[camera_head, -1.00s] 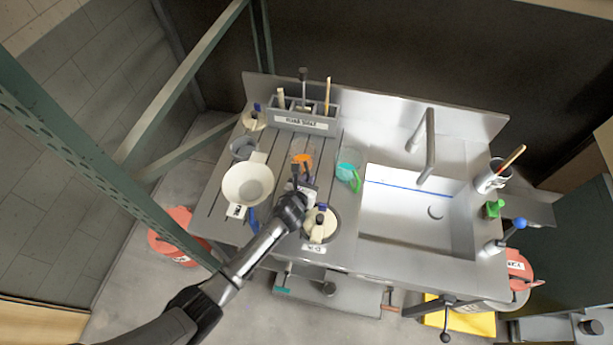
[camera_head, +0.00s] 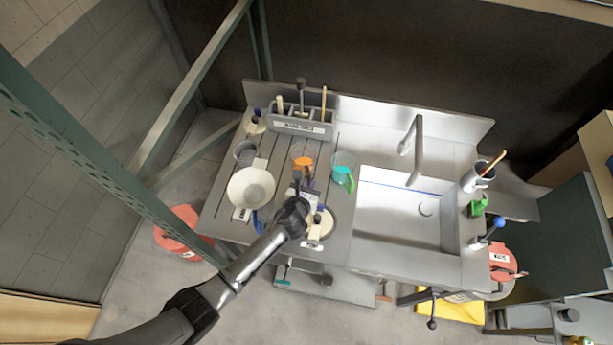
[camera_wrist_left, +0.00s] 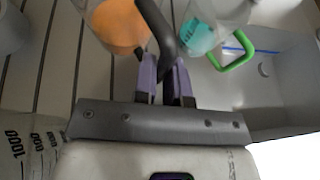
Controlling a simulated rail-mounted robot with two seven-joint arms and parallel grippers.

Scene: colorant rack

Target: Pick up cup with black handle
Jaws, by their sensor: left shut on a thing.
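The clear cup with orange contents (camera_head: 303,161) stands on the slatted drainboard left of the sink. In the left wrist view the orange cup (camera_wrist_left: 118,27) is at the top, with its curved black handle (camera_wrist_left: 160,35) coming down towards my fingers. My left gripper (camera_head: 302,182) is just in front of the cup. In the left wrist view its purple fingers (camera_wrist_left: 166,82) are shut on the lower part of the black handle. Whether the cup's base touches the board cannot be told. My right gripper is not in view.
A teal cup with green handle (camera_head: 343,173) stands close on the right, by the sink (camera_head: 405,215). A cream bowl (camera_head: 250,188) and a grey cup (camera_head: 245,152) are on the left. A tool rack (camera_head: 300,124) stands behind. A cream-lidded container is partly hidden beside my wrist.

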